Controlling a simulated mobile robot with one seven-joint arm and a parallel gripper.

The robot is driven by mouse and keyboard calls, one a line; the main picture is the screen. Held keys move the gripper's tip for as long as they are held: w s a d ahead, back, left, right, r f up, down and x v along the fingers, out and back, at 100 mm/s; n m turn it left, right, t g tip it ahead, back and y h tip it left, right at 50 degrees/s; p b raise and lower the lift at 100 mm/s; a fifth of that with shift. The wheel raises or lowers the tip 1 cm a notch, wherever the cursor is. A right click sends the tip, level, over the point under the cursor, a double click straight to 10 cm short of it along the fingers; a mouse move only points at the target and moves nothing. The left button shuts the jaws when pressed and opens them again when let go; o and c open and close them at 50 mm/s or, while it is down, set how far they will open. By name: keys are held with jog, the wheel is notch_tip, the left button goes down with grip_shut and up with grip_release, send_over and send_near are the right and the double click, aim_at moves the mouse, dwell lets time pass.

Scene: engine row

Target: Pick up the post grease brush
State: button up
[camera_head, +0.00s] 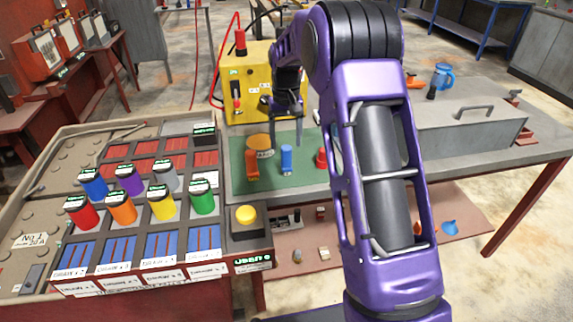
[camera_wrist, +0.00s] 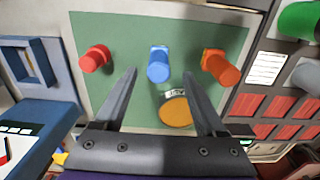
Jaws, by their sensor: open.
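I cannot tell for certain which thing is the post grease brush. A green mat (camera_head: 238,165) holds an orange peg-like piece (camera_head: 252,165), a blue one (camera_head: 286,160) and a red one (camera_head: 321,158). A round orange-brown labelled disc (camera_head: 260,142) lies behind them. My gripper (camera_head: 287,128) is above the mat, open and empty. In the wrist view my gripper (camera_wrist: 160,73) has its fingers spread, with the blue piece (camera_wrist: 158,64) showing between the tips. There the red piece (camera_wrist: 95,59) is left, the orange piece (camera_wrist: 220,67) right, and the disc (camera_wrist: 175,110) nearer the palm.
A slanted console (camera_head: 60,225) with several coloured cylinders stands left of the mat. A thin stick-like tool (camera_head: 122,134) lies at its back. A yellow box (camera_head: 243,100) stands behind the mat. A grey toolbox (camera_head: 470,130) and blue mug (camera_head: 443,76) are right, beyond my arm.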

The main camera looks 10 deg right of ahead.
aim_at(287, 148)
notch_tip(287, 148, down, 5)
jog(key=shift+d, duration=0.1)
grip_shut()
dwell(0.4)
